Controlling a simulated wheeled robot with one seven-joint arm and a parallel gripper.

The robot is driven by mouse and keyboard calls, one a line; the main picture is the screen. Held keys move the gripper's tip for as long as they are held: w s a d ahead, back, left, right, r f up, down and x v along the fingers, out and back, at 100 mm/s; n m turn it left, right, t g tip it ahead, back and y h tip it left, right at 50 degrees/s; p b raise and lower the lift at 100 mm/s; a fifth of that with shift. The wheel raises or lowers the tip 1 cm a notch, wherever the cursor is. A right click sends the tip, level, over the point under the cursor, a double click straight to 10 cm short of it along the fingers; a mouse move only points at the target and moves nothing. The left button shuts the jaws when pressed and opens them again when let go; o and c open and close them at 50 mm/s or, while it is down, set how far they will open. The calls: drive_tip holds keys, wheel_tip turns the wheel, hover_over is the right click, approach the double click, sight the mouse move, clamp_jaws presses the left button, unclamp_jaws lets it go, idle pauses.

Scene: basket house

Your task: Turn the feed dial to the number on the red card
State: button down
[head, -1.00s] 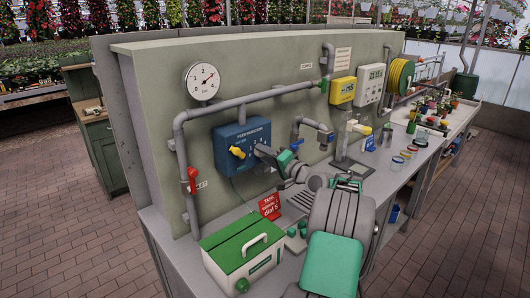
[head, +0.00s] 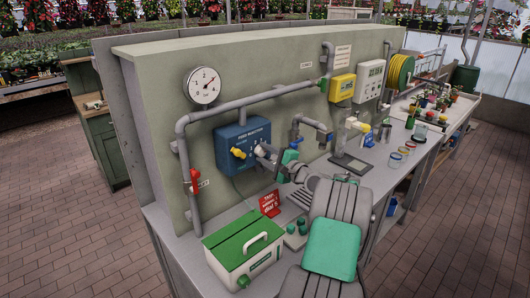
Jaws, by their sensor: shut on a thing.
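The blue feed box (head: 228,160) is mounted on the grey-green panel, with a yellow lever (head: 238,153) at its left and small white digits on its face. My gripper (head: 264,153) is at the right part of the box face, shut on the feed dial. The fingers cover the dial, so its pointer and setting cannot be read. The red card (head: 270,204) stands tilted on the bench below the box. Its white print ends in a line with "dial" and a number that looks like 5, too small to be sure.
A green-lidded box (head: 242,245) stands at the front left of the bench. A red-handled valve (head: 194,181), a grey pipe (head: 250,100) and a tap (head: 312,125) surround the blue box. Jars (head: 403,153) stand farther right.

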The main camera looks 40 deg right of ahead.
idle(0.3)
drive_tip(key=c, duration=0.9)
unclamp_jaws()
drive_tip(key=shift+s+d+f, duration=0.1)
drive_tip(key=shift+s+f, duration=0.05)
drive_tip(key=shift+s, duration=0.3)
drive_tip(key=s+b, duration=0.2)
drive_tip(key=s, duration=0.5)
drive_tip(key=shift+d, duration=0.1)
